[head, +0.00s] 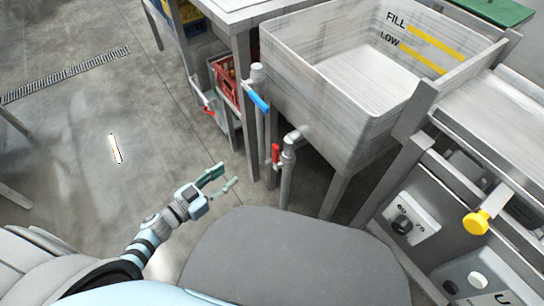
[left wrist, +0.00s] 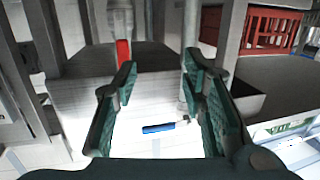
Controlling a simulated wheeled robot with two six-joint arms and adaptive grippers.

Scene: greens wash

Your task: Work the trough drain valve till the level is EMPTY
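The pale trough (head: 325,110) stands at upper right, with FILL and LOW marks and yellow bars on its inner wall. No water surface is clear inside it. A red valve handle (head: 275,153) hangs upright beside the drain pipe (head: 287,165) under the trough's near corner. It shows in the left wrist view (left wrist: 123,52), at upper left. A blue handle (head: 258,101) slants on a separate pipe; it also appears in the left wrist view (left wrist: 160,128). My left gripper (head: 229,175) is open and empty, left of the red handle and apart from it. My right gripper is out of view.
Red crates (head: 227,82) sit on a rack behind the pipes, with another small red handle (head: 209,111) near them. A panel with a dark knob (head: 402,225) and a yellow knob (head: 476,223) stands right. Open floor lies left.

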